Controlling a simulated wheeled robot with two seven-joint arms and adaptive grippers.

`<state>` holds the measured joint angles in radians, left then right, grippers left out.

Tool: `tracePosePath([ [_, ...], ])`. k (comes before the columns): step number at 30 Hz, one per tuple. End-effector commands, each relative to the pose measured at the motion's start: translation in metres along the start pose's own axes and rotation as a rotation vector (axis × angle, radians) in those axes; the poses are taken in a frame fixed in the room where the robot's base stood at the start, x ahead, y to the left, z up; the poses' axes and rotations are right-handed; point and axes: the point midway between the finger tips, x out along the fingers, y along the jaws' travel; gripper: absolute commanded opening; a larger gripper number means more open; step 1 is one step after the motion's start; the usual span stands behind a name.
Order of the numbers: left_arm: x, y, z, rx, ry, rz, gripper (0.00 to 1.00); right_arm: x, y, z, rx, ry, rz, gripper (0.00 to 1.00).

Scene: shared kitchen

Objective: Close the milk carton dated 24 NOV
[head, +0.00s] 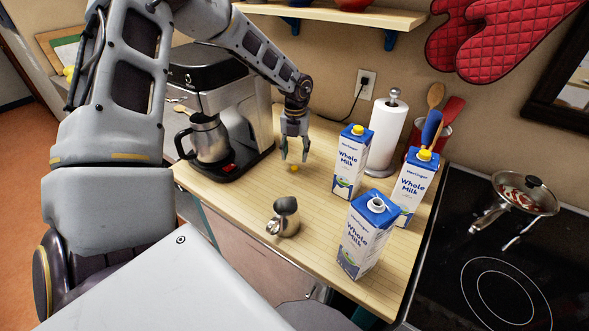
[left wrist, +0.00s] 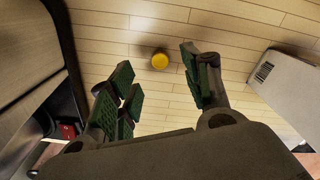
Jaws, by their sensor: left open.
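Three blue-and-white Whole Milk cartons stand on the wooden counter. The front carton (head: 364,237) has a bare spout without a cap. The back left carton (head: 350,165) and the right carton (head: 414,185) wear yellow caps. No date is readable on any of them. A loose yellow cap (head: 294,168) lies on the counter; it also shows in the left wrist view (left wrist: 160,60). My left gripper (head: 294,158) is open and empty, pointing down above the loose cap. In the left wrist view the cap lies beyond and between the fingertips (left wrist: 160,88), apart from them. My right gripper is not seen.
A coffee machine (head: 255,110) with a metal pot stands left of the gripper. A small metal pitcher (head: 286,217) stands in front. A paper towel roll (head: 385,138) and a utensil holder are behind the cartons. A stove (head: 500,250) with a lidded pan is at right.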

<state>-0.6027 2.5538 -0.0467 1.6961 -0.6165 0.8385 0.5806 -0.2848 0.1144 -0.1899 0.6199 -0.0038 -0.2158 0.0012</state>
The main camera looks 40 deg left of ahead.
Motion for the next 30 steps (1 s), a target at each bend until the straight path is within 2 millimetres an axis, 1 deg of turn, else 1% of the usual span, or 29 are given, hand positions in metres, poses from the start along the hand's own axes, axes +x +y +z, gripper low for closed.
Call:
tracePosePath([
  [7,0.006,0.0,-0.001,0.0,0.001,0.001,0.49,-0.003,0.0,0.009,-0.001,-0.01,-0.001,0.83],
  [13,0.021,0.001,-0.003,0.0,0.002,0.001,0.49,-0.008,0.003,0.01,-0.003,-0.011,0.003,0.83],
  [21,0.044,0.002,-0.004,0.0,0.002,0.001,0.49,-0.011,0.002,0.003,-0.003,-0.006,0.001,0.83],
  [25,0.05,0.001,-0.004,0.0,0.001,0.0,0.49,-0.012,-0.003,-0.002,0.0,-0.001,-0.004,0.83],
  [30,0.052,0.001,-0.004,0.0,0.0,0.0,0.49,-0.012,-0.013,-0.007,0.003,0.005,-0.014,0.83],
])
